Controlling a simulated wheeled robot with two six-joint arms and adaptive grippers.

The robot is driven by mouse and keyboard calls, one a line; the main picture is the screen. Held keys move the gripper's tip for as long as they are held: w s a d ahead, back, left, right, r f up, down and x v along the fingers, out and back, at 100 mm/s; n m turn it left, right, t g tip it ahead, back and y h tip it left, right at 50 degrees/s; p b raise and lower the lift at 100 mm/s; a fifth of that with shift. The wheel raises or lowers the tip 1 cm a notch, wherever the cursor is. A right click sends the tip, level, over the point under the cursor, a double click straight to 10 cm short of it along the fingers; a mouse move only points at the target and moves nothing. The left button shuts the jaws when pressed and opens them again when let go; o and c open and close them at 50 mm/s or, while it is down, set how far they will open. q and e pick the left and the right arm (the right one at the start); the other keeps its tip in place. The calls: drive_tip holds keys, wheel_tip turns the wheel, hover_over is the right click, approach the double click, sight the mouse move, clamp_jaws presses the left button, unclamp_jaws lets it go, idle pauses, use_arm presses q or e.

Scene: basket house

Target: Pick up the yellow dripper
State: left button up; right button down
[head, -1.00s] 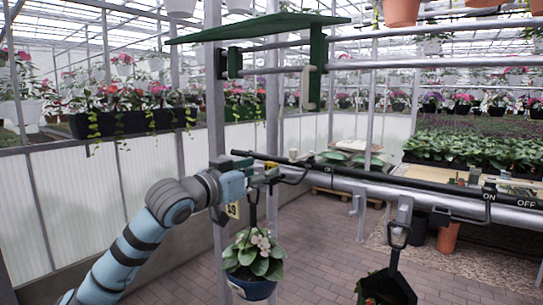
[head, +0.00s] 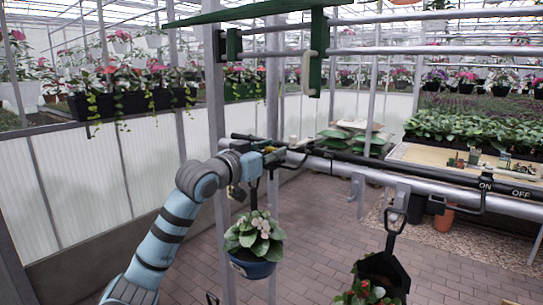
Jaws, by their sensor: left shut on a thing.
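The yellow dripper (head: 268,148) shows only as a small yellow patch at the jaws of my left gripper (head: 272,156). The gripper is shut on it, beside the black pipe that runs along the metal rail. Most of the dripper is hidden by the fingers. A blue hanging pot (head: 254,268) with a white-flowered leafy plant hangs just below the gripper by a dark hanger. My right gripper is not in view.
The metal rail (head: 428,189) with the black pipe (head: 400,168) crosses to the right. A dark hanging pot (head: 386,272) with flowers hangs at lower right. A table (head: 430,157) stands behind. The brick floor is open between them.

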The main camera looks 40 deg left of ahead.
use_arm(q)
drive_tip(key=shift+r, duration=0.1)
wheel_tip(320, 180, up, 20)
drive_tip(key=p, duration=0.4)
drive_tip(key=shift+p, duration=0.35)
